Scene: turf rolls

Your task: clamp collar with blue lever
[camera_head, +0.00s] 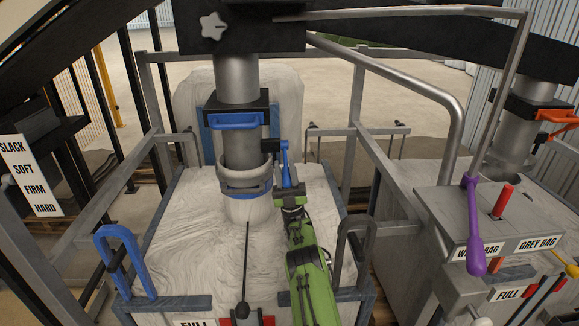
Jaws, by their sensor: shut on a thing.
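A grey clamp collar (232,183) goes around the white bag's neck, where the neck meets the steel spout (240,150). The blue lever (285,153) stands nearly upright at the collar's right side, beside a small black block (270,146). My gripper (287,178), at the end of my green arm, is at the lower end of this lever and shut on it. The fingertips are small and partly hidden, so the exact grip is hard to see. A blue band shows on the neck just below the collar.
The full white bag (180,225) fills the metal frame under the spout. A black bracket with a blue handle (235,121) sits higher on the spout. A blue hooped handle (125,260) is front left. A purple lever (474,225) and control box stand right.

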